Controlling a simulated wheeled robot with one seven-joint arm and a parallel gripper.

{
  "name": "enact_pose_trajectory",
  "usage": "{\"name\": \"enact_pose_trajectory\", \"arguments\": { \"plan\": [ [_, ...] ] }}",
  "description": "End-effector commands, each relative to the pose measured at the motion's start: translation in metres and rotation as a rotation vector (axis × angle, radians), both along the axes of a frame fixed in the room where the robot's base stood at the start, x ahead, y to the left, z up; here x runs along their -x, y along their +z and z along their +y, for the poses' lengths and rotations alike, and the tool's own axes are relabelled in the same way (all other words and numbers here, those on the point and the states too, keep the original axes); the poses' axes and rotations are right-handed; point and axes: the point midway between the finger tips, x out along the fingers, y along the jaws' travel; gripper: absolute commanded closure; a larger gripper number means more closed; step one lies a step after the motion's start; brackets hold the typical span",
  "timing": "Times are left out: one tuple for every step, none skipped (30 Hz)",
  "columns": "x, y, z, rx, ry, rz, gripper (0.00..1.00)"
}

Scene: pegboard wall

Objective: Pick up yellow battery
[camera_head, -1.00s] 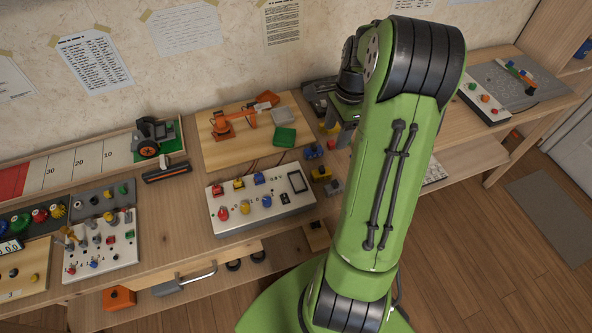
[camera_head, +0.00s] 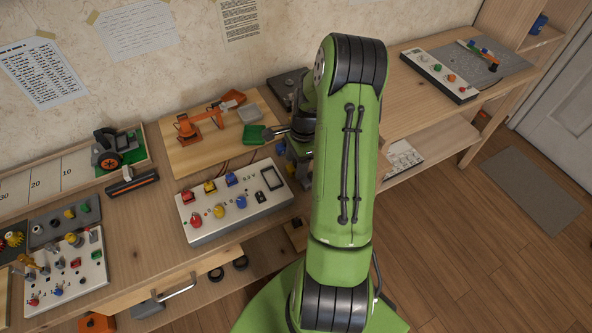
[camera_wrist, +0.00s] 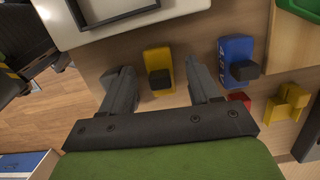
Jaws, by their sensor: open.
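The yellow battery (camera_wrist: 158,65) looks to be the yellow block with a dark square end in the wrist view. It lies on the wooden table. My gripper (camera_wrist: 161,82) is open, with one grey finger to the left of the yellow block and the other to its right. The fingers look apart from it; their height above the table is hard to tell. In the head view my green arm hides the block and most of the gripper.
A blue block (camera_wrist: 236,58) lies just right of the right finger. A white control panel (camera_head: 237,203) with coloured buttons and a green tray (camera_head: 251,135) are left of my arm.

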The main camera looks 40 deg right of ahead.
Motion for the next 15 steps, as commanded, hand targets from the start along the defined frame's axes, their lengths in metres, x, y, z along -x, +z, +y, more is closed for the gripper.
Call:
{"name": "enact_pose_trajectory", "arguments": {
  "plan": [
    [-0.0004, -0.0029, 0.0003, 0.001, 0.001, -0.001, 0.38],
    [-0.0006, -0.0025, 0.0002, 0.002, 0.001, -0.002, 0.38],
    [-0.0006, -0.0015, 0.0, 0.003, 0.001, -0.002, 0.38],
    [-0.0007, -0.0012, 0.0001, 0.003, 0.001, -0.002, 0.38],
    [-0.0006, -0.001, 0.0, 0.003, 0.001, -0.002, 0.38],
    [-0.0006, -0.0009, 0.0, 0.002, 0.001, -0.003, 0.41],
    [-0.0006, -0.0008, 0.0, 0.002, 0.001, -0.003, 0.46],
    [-0.0006, -0.0008, 0.0, 0.002, 0.001, -0.003, 0.51],
    [-0.0006, -0.0007, 0.0, 0.002, 0.001, -0.003, 0.57],
    [-0.0006, -0.0007, 0.0, 0.002, 0.001, -0.003, 0.61],
    [-0.0007, -0.0006, -0.0001, 0.002, 0.001, -0.003, 0.66],
    [-0.0007, -0.0006, -0.0001, 0.002, 0.001, -0.003, 0.72],
    [-0.0006, -0.0006, 0.0, 0.002, 0.001, -0.003, 0.77],
    [-0.0007, -0.0006, -0.0001, 0.002, 0.001, -0.003, 0.81],
    [-0.0007, -0.0006, -0.0001, 0.002, 0.001, -0.003, 0.87]
  ]
}}
